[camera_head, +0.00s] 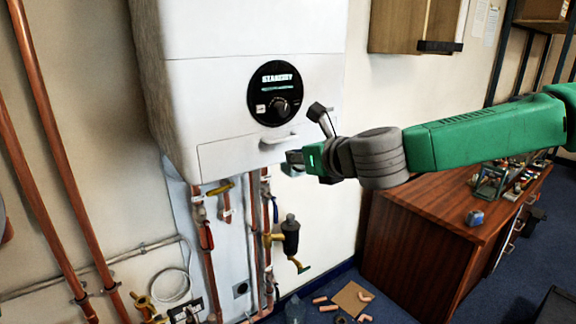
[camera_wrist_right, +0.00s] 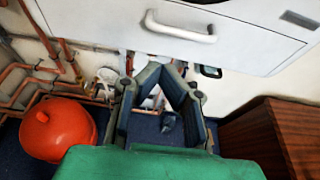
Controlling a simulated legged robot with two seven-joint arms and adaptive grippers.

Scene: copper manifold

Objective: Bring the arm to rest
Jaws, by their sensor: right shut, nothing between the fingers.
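My right arm (camera_head: 470,130), green with grey rings at the wrist, reaches in from the right in the head view. My right gripper (camera_head: 291,161) is beside the lower front of the white boiler, just below its drawer handle (camera_head: 279,137). In the right wrist view the gripper (camera_wrist_right: 165,70) has its fingers drawn together at the tips with nothing held. The handle (camera_wrist_right: 180,27) lies ahead of the fingertips there; I cannot tell the exact gap. My left gripper is not in view.
The boiler (camera_head: 225,95) shows a "STANDBY" display above a dial (camera_head: 281,106). Copper pipes and valves (camera_head: 290,235) run below it. A wooden cabinet (camera_head: 425,245) with clutter stands under my arm. A red-orange round object (camera_wrist_right: 57,130) shows at lower left in the wrist view.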

